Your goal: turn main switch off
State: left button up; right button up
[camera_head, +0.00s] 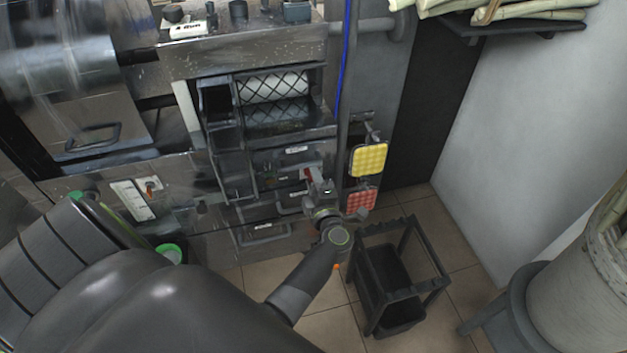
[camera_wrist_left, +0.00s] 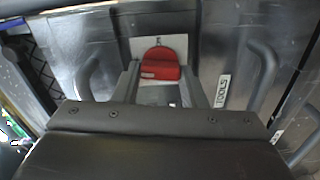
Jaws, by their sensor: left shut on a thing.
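The main switch shows as a red handle (camera_head: 309,174) on the front of the metal press cabinet. In the left wrist view the red handle (camera_wrist_left: 160,64) sits on a pale plate, straight ahead between my two fingers. My left gripper (camera_head: 322,188) reaches the cabinet front from below. In the left wrist view my left gripper (camera_wrist_left: 162,88) is shut on the red handle, with one finger on each side. The lower part of the handle is partly hidden by the gripper. My right gripper is not in view.
Drawer handles (camera_wrist_left: 262,75) stick out on both sides of the switch. A dark open-framed stand (camera_head: 425,285) is on the tiled floor at lower right. A white switch plate (camera_head: 133,200) is further left.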

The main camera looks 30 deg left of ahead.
pick_arm(q)
jog(key=shift+n, duration=1)
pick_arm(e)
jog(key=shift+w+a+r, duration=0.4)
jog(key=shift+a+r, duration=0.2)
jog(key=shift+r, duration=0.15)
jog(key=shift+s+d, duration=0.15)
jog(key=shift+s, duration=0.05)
